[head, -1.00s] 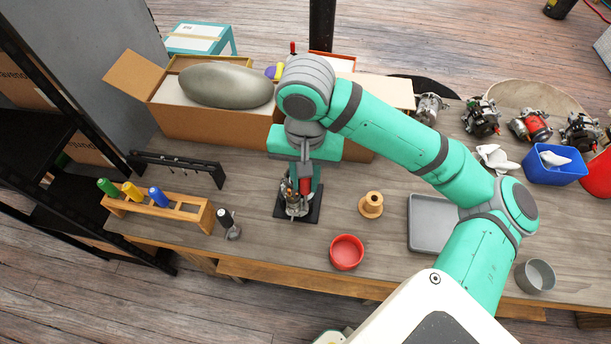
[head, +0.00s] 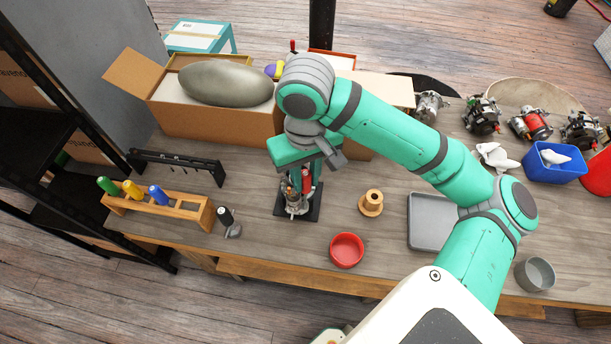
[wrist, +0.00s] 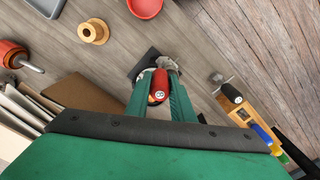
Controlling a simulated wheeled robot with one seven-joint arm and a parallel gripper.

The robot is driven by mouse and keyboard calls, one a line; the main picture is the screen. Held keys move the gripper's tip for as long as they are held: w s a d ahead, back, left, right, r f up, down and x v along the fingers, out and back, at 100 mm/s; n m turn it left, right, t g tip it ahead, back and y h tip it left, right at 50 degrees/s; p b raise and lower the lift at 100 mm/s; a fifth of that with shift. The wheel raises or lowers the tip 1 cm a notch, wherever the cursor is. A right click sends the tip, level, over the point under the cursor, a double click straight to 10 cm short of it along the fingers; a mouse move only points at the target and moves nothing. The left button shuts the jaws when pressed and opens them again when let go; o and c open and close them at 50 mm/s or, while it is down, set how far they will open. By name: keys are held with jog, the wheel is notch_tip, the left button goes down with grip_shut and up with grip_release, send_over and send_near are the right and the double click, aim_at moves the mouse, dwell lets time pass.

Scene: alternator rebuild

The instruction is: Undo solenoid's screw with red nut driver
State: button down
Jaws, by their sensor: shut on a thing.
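The red nut driver (head: 306,181) stands about upright over the starter-like unit with the solenoid (head: 296,203), which sits on a black base plate (head: 314,212). My gripper (head: 304,182) points down and is shut on the driver's red handle. In the wrist view, the red handle (wrist: 160,86) is between my two green fingers (wrist: 160,98). Part of the metal unit (wrist: 168,64) shows just past the handle. The driver's tip and the solenoid's screw are hidden, so I cannot tell whether they touch.
A wooden rack (head: 187,213) holds green, yellow and blue drivers at left. A black-handled tool (head: 228,223) stands beside it. A wooden spool (head: 371,203), red bowl (head: 347,250) and grey tray (head: 411,228) are at right. An open cardboard box (head: 190,122) lies behind.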

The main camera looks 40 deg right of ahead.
jog(key=n, duration=1)
jog(key=shift+n, duration=0.7)
jog(key=n, duration=0.4)
jog(key=shift+n, duration=0.3)
jog(key=n, duration=1)
jog(key=shift+w+n, duration=0.1)
jog(key=shift+n, duration=1.6)
jog(key=shift+r, duration=0.1)
